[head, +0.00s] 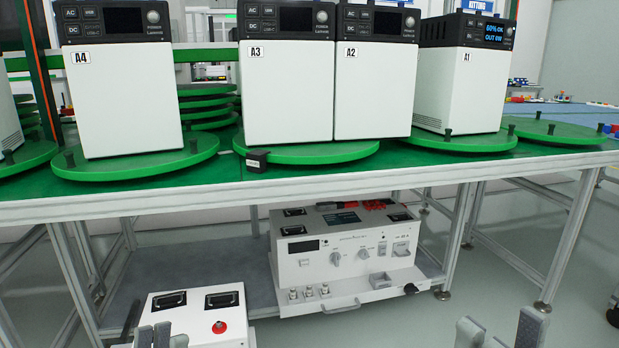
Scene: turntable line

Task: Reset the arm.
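My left gripper (153,336) shows at the bottom left edge, in front of a white box. Its grey fingertips stand close together, and the rest of it is cut off by the frame. I cannot tell whether it is fully shut. My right gripper (500,330) shows at the bottom right edge, over the floor. Its fingertips are well apart with nothing visible between them. Both grippers are low in the view, below the table top and apart from the units on it. Most of both arms is out of view.
A green-topped table (230,179) bears green turntables (135,172) with white units A4 (122,100), A3 (287,95), A2 (372,95) and A1 (457,90). A white tester (345,268) sits on the shelf below. A white box with a red button (232,335) stands at the lower left.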

